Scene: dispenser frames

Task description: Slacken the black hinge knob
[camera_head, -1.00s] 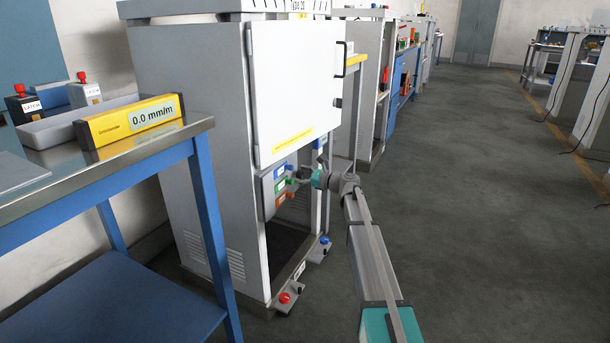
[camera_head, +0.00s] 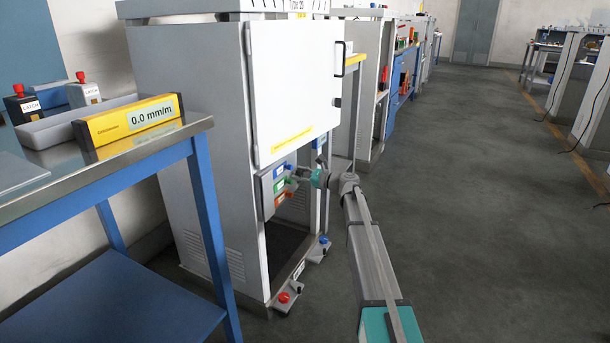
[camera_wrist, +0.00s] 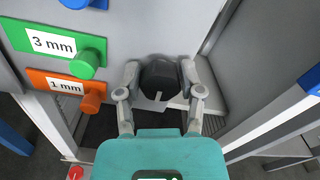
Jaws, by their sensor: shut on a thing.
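The black hinge knob (camera_wrist: 160,78) sits between the two fingers of my gripper (camera_wrist: 161,88) in the wrist view. The fingers press on it from left and right, and a small pale mark shows on the knob's near side. In the head view my gripper (camera_head: 302,174) is at the front of the white cabinet, just right of the panel with coloured tags. The knob is too small and too covered there to make out.
In the wrist view a green "3 mm" tag with a green knob (camera_wrist: 88,63) and an orange "1 mm" tag with an orange knob (camera_wrist: 94,96) are close on the left. The cabinet door (camera_head: 290,85) is above. A blue bench (camera_head: 200,215) stands left; open floor (camera_head: 470,200) lies right.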

